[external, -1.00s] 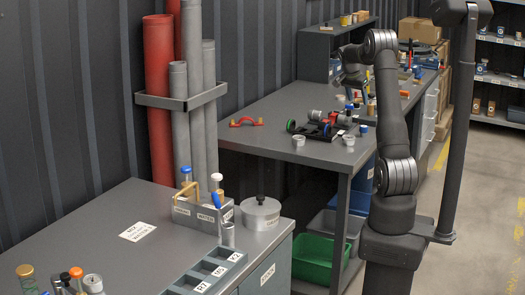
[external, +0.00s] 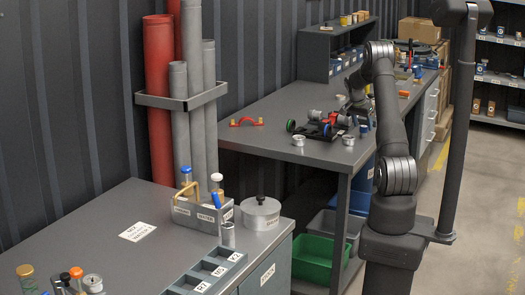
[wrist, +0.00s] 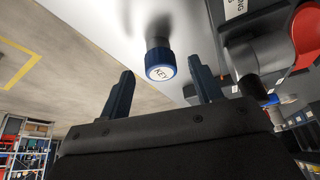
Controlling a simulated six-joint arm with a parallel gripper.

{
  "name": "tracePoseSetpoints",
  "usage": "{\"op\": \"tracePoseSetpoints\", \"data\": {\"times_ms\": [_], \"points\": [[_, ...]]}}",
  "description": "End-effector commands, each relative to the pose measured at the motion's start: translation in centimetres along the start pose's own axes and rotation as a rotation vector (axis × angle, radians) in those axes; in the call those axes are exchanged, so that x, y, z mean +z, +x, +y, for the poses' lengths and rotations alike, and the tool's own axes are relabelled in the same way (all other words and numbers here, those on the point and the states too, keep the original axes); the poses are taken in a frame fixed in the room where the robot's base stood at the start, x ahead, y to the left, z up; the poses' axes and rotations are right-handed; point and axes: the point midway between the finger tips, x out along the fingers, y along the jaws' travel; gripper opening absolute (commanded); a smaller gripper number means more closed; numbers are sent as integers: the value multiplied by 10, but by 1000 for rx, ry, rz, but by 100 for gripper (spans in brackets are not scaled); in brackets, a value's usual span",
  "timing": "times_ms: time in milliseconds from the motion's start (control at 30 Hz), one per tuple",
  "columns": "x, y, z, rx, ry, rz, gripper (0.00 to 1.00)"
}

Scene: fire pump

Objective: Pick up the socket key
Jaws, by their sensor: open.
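The socket key (wrist: 160,66) has a round blue cap with a white label reading KEY and a dark, narrower body behind it. In the wrist view it shows between the two dark fingers of my gripper (wrist: 161,68), which are apart and look clear of it on both sides. Whether the fingertips reach past the cap is hard to tell. In the external view my gripper (external: 359,110) is low over the right edge of the far workbench (external: 262,135). A small blue cap (external: 364,129) shows just under it, likely the key.
A black fixture with red and grey pump parts (external: 318,127) stands left of my gripper; a red part (wrist: 306,36) is close on the right in the wrist view. Metal cups (external: 298,141) and a red handle (external: 246,121) lie farther left.

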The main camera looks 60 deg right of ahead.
Motion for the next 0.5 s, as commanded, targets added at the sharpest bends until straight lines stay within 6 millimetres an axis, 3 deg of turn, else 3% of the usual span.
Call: {"op": "tracePoseSetpoints", "data": {"times_ms": [200,400,433,500], "points": [[-2,30,-1,-1,0,-1,59],[-2,31,-1,-2,0,0,59],[-2,31,-1,-2,0,0,57],[-2,31,-1,-2,0,0,43]]}}
